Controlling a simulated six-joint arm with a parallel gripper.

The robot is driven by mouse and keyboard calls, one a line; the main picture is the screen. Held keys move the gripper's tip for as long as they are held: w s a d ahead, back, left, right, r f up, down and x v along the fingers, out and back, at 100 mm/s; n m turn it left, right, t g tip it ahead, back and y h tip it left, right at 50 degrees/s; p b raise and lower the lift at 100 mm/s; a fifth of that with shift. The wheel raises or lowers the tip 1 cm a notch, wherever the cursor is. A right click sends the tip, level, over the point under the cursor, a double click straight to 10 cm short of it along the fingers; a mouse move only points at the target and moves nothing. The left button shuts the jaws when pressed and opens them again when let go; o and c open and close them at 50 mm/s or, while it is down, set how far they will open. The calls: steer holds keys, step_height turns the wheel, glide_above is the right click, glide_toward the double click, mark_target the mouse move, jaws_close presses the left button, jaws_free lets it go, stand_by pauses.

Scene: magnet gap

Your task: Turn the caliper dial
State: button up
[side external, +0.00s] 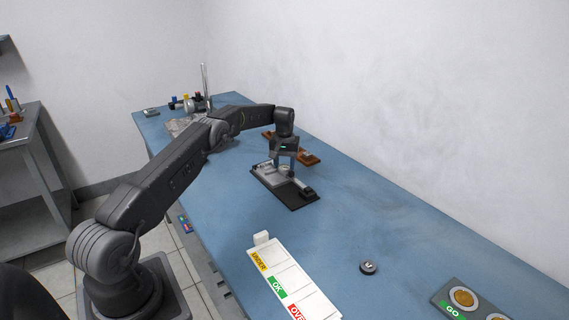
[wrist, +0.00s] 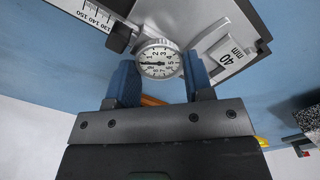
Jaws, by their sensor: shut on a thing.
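The caliper (side external: 269,173) lies on a black board (side external: 297,203) in the middle of the blue bench. In the wrist view its scale (wrist: 97,12) shows numbers around 130 to 150. The round caliper dial (wrist: 158,62) has a white numbered face, with a dark pointer lying toward the left. My gripper (wrist: 160,78) is shut on the dial, with one blue finger at each side of its rim. In the side view my gripper (side external: 286,167) points down onto the caliper, and the dial is too small there to read.
A brown wooden piece (side external: 309,157) lies behind the board. A white tray (side external: 293,277) marked UNDER, OK, OVER, a dark round piece (side external: 368,267) and a GO panel (side external: 463,301) are nearer the camera. The bench between is clear.

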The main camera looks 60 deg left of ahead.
mark_target(285, 166)
steer(key=o, duration=0.9)
steer(key=shift+o, duration=0.2)
step_height(285, 166, up, 12)
steer(key=shift+r, duration=0.1)
stand_by(0.7)
steer(key=s+d+r+m+t, duration=0.1)
steer(key=d+r+m, duration=0.1)
steer(key=d+r, duration=0.85)
steer(key=s+d+r+m+t, duration=0.2)
steer(key=s+d+r+m, duration=0.1)
steer(key=s+d+r, duration=0.6)
steer(key=s+d+f+m+t, duration=0.1)
steer(key=s+d, duration=0.3)
steer(key=s, duration=0.4)
steer(key=s+d+f+m, duration=0.2)
steer(key=s+d+f, duration=0.2)
steer(key=s, duration=0.5)
steer(key=s+d+f+m+t, duration=0.1)
steer(key=s+d+f, duration=0.1)
steer(key=s+d, duration=0.4)
steer(key=s, duration=0.2)
steer(key=shift+s+d+f+t, duration=0.15)
steer(key=shift+s+f+t, duration=0.15)
steer(key=shift+s+f, duration=0.1)
